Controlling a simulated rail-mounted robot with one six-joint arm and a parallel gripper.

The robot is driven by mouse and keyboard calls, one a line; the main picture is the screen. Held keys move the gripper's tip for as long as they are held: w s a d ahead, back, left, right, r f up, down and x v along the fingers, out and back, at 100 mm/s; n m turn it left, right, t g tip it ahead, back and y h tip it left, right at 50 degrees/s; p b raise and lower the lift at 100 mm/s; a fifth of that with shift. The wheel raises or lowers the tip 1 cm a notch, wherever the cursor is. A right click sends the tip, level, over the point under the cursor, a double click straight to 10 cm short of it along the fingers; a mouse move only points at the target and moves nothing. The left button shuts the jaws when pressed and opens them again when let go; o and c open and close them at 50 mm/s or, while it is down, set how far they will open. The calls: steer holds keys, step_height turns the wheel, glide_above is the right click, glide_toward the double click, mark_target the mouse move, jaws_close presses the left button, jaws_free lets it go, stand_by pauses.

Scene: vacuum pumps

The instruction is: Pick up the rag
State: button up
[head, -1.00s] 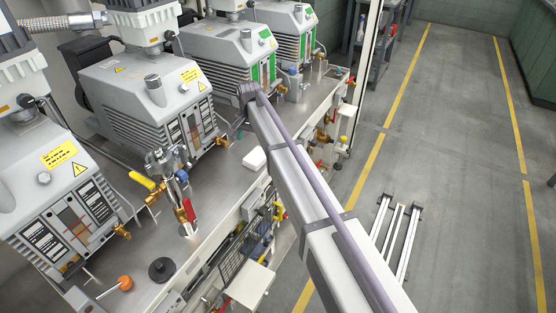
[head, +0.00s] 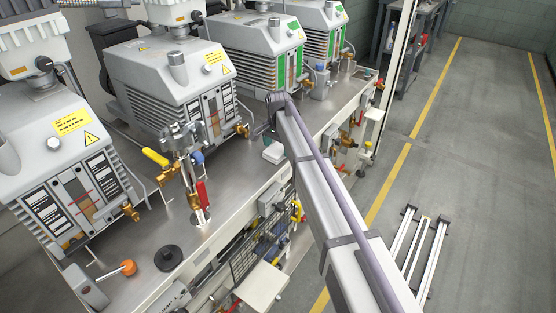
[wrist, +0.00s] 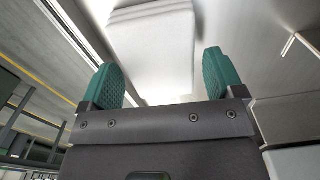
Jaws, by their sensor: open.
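The rag (wrist: 150,40) shows in the wrist view as a white, layered, folded block. It lies ahead of my gripper (wrist: 159,62), whose two green fingers are wide apart, one to each side of its near part. I cannot tell whether either finger touches it. In the head view a small white block (head: 274,151), which looks like the rag, sits on the steel bench top near its front edge, just left of my arm. My gripper is mostly hidden in the head view.
A row of grey vacuum pumps (head: 165,80) stands along the back of the steel bench (head: 235,188). A valve assembly with a red lever (head: 202,196) stands left of the rag. A black round knob (head: 168,258) lies nearer. The floor at right is mostly clear, with metal rails (head: 425,245).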

step_height(320, 180, down, 2)
steer(key=shift+f+b, duration=0.15)
steer(key=shift+b, duration=0.15)
steer(key=shift+r, duration=0.25)
steer(key=c, duration=0.7)
